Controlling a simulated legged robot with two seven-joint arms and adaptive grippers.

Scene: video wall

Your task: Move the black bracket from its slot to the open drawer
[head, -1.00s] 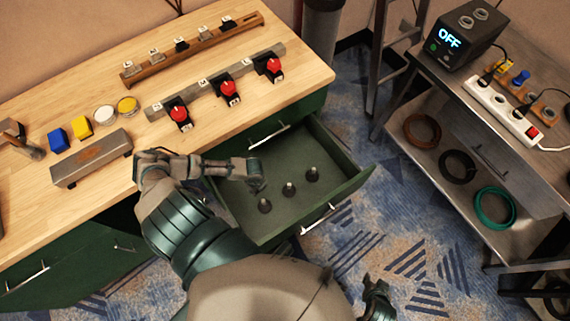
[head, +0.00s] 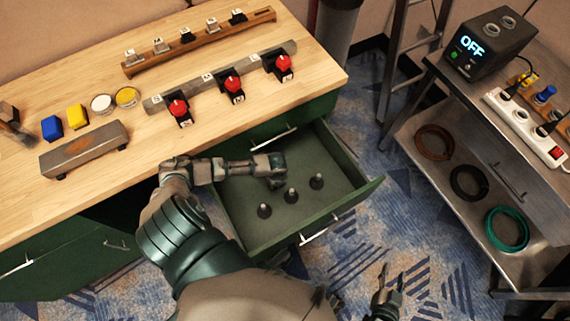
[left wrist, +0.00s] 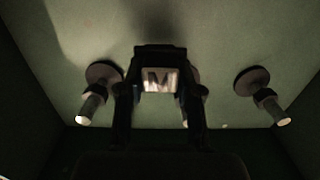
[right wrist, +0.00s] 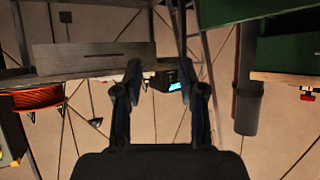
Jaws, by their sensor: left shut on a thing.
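My left gripper (head: 276,180) is inside the open green drawer (head: 225,215), close to the pegs. In the left wrist view, its fingers (left wrist: 160,100) are shut on a dark bracket with a pale plate marked M (left wrist: 160,80). The bracket hangs over the drawer floor; I cannot tell if it touches a peg. Three pegs stand in the drawer: a left one (head: 264,210), a middle one (head: 291,195) and a right one (head: 317,181). The middle peg is partly hidden behind the bracket in the left wrist view. My right gripper (head: 388,285) is open and empty, over the carpet.
A wooden rack (head: 200,42) with several small labelled parts is at the back of the workbench. A grey rail (head: 207,85) holds three red-knobbed switches. A grey block (head: 85,150) lies at the left. A metal cart (head: 470,170) stands at the right.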

